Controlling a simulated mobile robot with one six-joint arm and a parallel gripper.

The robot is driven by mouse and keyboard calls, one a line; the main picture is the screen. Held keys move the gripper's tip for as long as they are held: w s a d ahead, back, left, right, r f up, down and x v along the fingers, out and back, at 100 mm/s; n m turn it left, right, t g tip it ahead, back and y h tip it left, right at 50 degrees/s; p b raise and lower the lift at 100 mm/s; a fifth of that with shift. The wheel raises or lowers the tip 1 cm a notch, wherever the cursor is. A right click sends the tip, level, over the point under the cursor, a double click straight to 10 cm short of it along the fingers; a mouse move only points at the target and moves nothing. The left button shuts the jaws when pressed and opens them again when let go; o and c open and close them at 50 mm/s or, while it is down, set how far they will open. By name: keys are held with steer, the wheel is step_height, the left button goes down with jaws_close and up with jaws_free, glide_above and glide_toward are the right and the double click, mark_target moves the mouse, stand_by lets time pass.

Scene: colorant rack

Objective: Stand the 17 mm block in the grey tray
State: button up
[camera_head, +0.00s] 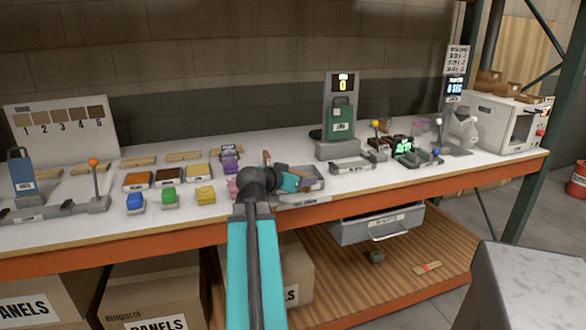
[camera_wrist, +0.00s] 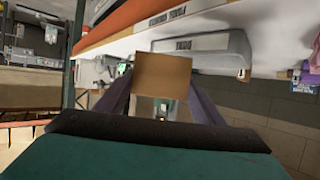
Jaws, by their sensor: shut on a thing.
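My gripper (camera_head: 304,182) is shut on a tan-brown block (camera_wrist: 163,78). In the wrist view the block is between the two fingers and shows one flat, nearly square face. Its size marking is not visible, so I cannot tell if it is the 17 mm one. In the head view my gripper is over the grey tray (camera_head: 321,184) near the front edge of the bench. The arm and gripper hide part of the tray. I cannot tell whether the block touches the tray floor.
A green canister (camera_head: 341,117) stands on a scale behind right. Small dark and green items (camera_head: 411,155) lie further right. A white oven-like box (camera_head: 497,122) stands at the right end.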

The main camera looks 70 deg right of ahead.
steer(key=p, duration=0.6)
steer(key=shift+w+d+p, duration=0.2)
steer(key=shift+d+p, duration=0.05)
steer(key=shift+p, duration=0.15)
steer(key=shift+w+d+f+p, duration=0.25)
steer(key=shift+w+d+p, duration=0.8)
steer(key=shift+d, duration=0.85)
steer(key=shift+w+d+f+p, duration=0.2)
steer(key=shift+w+d+p, duration=0.55)
steer(key=shift+d+p, duration=0.85)
steer(key=shift+w+d+f+p, duration=0.25)
steer(key=shift+w+d+p, duration=0.65)
steer(key=shift+d, duration=1.25)
steer(key=shift+w+d, duration=0.2)
steer(key=shift+d, duration=0.25)
steer(key=shift+f+p, duration=0.9)
steer(key=shift+f, duration=0.9)
steer(key=shift+a+f+b, duration=0.1)
steer(key=shift+f+b, duration=0.05)
steer(key=shift+b, duration=0.15)
